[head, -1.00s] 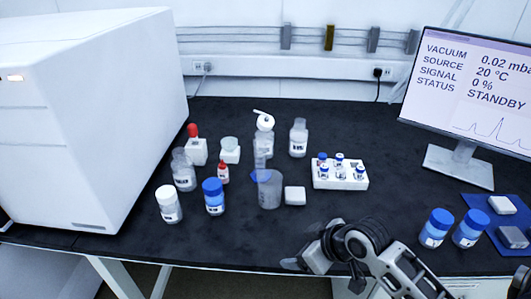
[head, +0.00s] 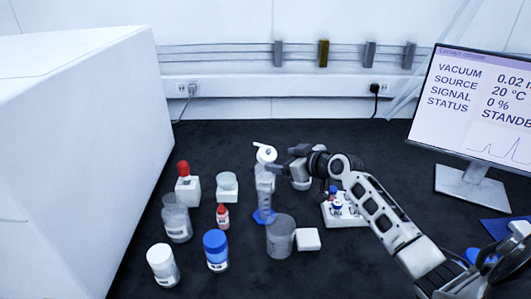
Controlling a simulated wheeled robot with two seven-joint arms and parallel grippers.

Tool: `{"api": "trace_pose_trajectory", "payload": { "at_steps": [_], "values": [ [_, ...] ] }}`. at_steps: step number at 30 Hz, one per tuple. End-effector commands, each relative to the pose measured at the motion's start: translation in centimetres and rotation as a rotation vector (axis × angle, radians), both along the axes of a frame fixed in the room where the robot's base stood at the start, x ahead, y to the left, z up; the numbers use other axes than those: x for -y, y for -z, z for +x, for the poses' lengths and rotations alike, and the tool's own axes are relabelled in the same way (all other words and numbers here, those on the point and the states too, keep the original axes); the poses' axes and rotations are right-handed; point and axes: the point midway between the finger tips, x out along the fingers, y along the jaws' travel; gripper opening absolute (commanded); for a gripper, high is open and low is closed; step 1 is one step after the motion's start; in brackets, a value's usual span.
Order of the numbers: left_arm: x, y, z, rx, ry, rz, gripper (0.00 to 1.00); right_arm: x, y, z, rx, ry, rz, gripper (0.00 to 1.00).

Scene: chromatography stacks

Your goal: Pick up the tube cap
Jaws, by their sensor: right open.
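My right gripper (head: 284,165) is open over the back middle of the bench, just right of the white-topped bottle (head: 265,154). It partly covers a clear bottle (head: 301,184) below it; I cannot tell whether they touch. No object is clearly recognisable as the tube cap. A small white block (head: 308,239) lies beside the clear beaker (head: 280,238). A white vial rack (head: 345,220) holding blue-capped vials is partly hidden by my right arm. My left gripper is out of view.
Blue-capped (head: 216,250) and white-capped (head: 163,265) bottles stand front left. A red-topped bottle (head: 188,185) and small red-capped bottle (head: 222,216) stand behind. A clear cylinder with a blue base (head: 264,216) is near the beaker. A monitor (head: 478,110) stands right.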

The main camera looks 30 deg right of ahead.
Motion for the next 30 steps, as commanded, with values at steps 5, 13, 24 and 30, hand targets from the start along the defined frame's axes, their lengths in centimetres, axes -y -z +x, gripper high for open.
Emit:
{"api": "trace_pose_trajectory", "payload": {
  "at_steps": [5, 13, 24, 30],
  "values": [
    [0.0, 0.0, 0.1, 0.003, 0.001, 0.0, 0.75, -0.5, 1.0, 2.6, 0.001, 0.001, 0.002, 0.75],
    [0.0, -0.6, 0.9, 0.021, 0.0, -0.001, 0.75, -0.6, 1.5, 4.3, -0.001, -0.001, 0.003, 0.75],
    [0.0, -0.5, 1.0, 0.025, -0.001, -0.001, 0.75, -0.8, 3.0, 8.1, 0.0, -0.002, 0.001, 0.75],
    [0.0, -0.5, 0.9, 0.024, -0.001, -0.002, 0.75, -0.8, 3.0, 8.1, -0.001, -0.003, -0.001, 0.75]
  ]
}}
